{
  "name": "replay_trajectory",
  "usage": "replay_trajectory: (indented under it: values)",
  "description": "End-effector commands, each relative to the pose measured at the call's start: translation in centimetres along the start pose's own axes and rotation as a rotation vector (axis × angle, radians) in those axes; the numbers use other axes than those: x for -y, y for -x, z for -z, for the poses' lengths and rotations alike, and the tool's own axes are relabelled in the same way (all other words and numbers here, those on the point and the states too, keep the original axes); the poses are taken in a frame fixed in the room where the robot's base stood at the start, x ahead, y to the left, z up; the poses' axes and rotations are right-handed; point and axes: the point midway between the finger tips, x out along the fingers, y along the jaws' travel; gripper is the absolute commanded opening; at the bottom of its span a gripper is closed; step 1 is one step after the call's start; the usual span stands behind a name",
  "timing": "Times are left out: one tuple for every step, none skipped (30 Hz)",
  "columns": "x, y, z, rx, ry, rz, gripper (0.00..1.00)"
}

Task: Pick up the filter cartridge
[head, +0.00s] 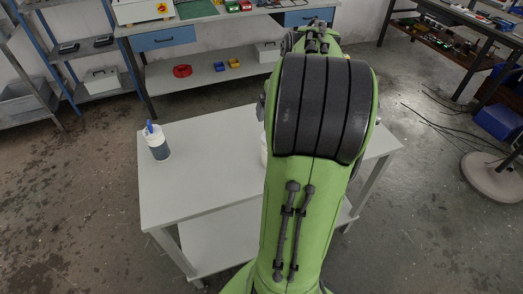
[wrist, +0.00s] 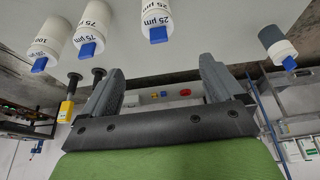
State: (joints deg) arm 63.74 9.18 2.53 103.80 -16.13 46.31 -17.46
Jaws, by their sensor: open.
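In the wrist view, which looks upside down, several white cylinders with blue tabs stand on the table. Three carry micron labels: one reads 25 µm (wrist: 155,20), one reads 75 µm (wrist: 91,26), and one reads 100 (wrist: 47,42). Another, with a dark grey part (wrist: 271,37), stands apart at the right; it also shows in the head view (head: 160,153) on the table's left. Which one is the task's filter cartridge is not clear. My gripper (wrist: 163,62) is open, with nothing between its fingers and apart from the cylinders. My arm hides it in the head view.
The pale table (head: 200,185) has free room left of my arm, which covers its right part. A workbench (head: 225,17) with blue drawers stands behind. Shelving (head: 75,55) is at the left. A round stool (head: 492,175) and floor cables lie at the right.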

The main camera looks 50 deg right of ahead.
Motion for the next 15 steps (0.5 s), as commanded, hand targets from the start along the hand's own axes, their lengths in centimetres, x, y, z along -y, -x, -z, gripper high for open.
replay_trajectory:
  values:
    - [0.1,-1.7,-0.3,0.006,0.001,0.004,0.94]
    - [0.1,-2.5,-0.2,0.005,0.001,0.004,0.94]
    - [0.1,-3.5,-0.3,0.005,0.001,0.004,0.94]
    - [0.1,-4.3,-0.3,0.005,0.001,0.003,0.94]
    - [0.1,-5.1,-0.3,0.006,0.002,0.004,0.94]
    - [0.1,-6.1,-0.3,0.005,0.002,0.004,0.94]
    - [0.1,-6.8,-0.3,0.006,0.001,0.004,0.94]
    - [0.1,-7.4,-0.3,0.005,0.001,0.003,0.94]
    - [0.1,-8.1,-0.2,0.005,0.001,0.003,0.94]
    - [0.1,-8.5,-0.2,0.004,0.001,0.003,0.94]
    - [0.1,-8.8,-0.2,0.003,0.001,0.002,0.94]
    - [0.1,-9.1,-0.2,0.003,0.001,0.002,0.94]
    - [0.1,-9.3,-0.2,0.003,0.001,0.002,0.94]
    - [0.1,-9.5,-0.2,0.003,0.001,0.002,0.94]
    - [0.1,-9.9,-0.1,0.002,0.001,0.002,0.94]
